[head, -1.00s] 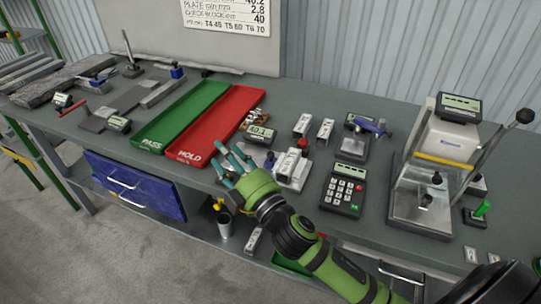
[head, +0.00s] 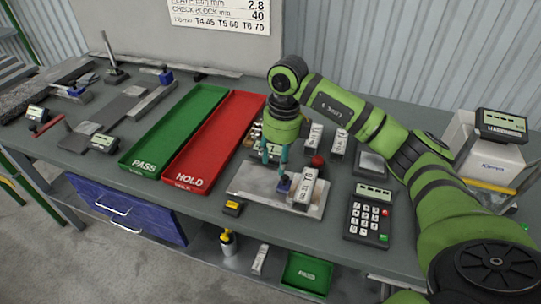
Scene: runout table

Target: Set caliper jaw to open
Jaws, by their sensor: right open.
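My right gripper (head: 275,155) points straight down over a pale metal plate (head: 251,181) at the front middle of the table. Its teal fingers are apart and look empty. A small blue piece (head: 283,185) stands on the plate just below and right of the fingertips; I cannot tell whether they touch it. A white labelled block (head: 305,190) stands close to its right. A small display (head: 270,146) is partly hidden behind the fingers. I cannot make out for certain which parts form the caliper and its jaw, or the jaw's position. My left gripper is not in view.
A red HOLD tray (head: 216,140) and a green PASS tray (head: 172,130) lie left of the plate. A keypad (head: 369,216) lies to the right. A small yellow and black item (head: 232,208) sits at the front edge. A red knob (head: 317,161) stands behind the block.

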